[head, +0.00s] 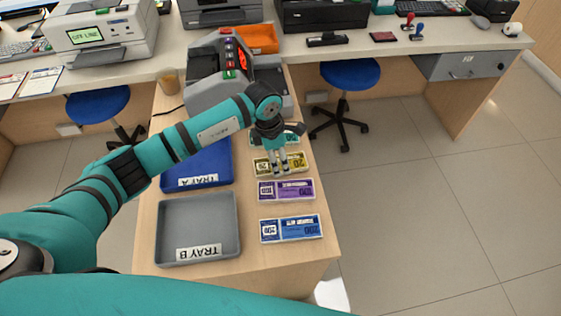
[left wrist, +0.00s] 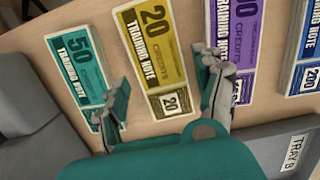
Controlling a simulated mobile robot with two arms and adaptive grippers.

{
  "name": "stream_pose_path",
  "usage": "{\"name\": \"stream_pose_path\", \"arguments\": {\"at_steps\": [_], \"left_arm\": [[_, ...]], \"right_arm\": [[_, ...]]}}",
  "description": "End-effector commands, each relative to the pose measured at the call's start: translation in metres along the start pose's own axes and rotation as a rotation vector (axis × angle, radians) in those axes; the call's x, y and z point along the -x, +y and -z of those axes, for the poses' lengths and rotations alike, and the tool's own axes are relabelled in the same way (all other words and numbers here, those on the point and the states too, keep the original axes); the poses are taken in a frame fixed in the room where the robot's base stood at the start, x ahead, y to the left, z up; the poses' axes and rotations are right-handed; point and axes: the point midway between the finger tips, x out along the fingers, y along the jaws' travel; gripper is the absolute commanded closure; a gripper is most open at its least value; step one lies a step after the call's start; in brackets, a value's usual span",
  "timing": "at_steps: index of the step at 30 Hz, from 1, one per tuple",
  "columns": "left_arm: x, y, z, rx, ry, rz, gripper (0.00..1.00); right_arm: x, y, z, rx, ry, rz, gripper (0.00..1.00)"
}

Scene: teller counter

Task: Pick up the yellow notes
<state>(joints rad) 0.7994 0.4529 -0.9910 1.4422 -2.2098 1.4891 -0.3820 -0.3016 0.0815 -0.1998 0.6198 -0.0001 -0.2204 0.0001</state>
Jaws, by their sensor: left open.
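The yellow notes (head: 294,162) lie on the wooden counter, between the teal notes (head: 295,133) and the purple notes (head: 286,190). In the left wrist view the yellow notes (left wrist: 152,50) read 20 and lie at the centre. My left gripper (head: 280,170) is over the yellow notes. In the left wrist view its fingers (left wrist: 165,105) are spread apart, one over the teal notes' side and one towards the purple notes, with the yellow notes' near end between them. Nothing is held. The exact height above the notes cannot be told. My right gripper is not in view.
Blue notes (head: 291,229) lie nearer on the counter. Blue tray A (head: 197,180) and grey tray B (head: 160,225) stand to the left, tray A partly under my left arm. A grey counting machine (head: 205,92) stands behind. Open floor lies to the right.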

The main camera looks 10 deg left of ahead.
Motion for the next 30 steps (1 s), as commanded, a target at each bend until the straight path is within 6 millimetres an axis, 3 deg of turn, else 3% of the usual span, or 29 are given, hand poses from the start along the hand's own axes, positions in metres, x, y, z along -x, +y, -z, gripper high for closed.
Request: {"name": "stream_pose_path", "arguments": {"at_steps": [5,13,23,30], "left_arm": [[-0.019,0.000,-0.001,0.001,-0.001,0.001,0.31],[-0.021,0.000,-0.001,-0.001,-0.002,-0.001,0.32],[-0.021,0.000,0.000,0.000,-0.002,-0.001,0.75],[-0.020,0.001,-0.001,0.000,-0.002,-0.001,0.76]], "right_arm": [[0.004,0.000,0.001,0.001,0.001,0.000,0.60],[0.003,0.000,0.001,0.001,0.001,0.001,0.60],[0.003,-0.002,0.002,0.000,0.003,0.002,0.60],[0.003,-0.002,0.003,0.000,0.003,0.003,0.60]]}}
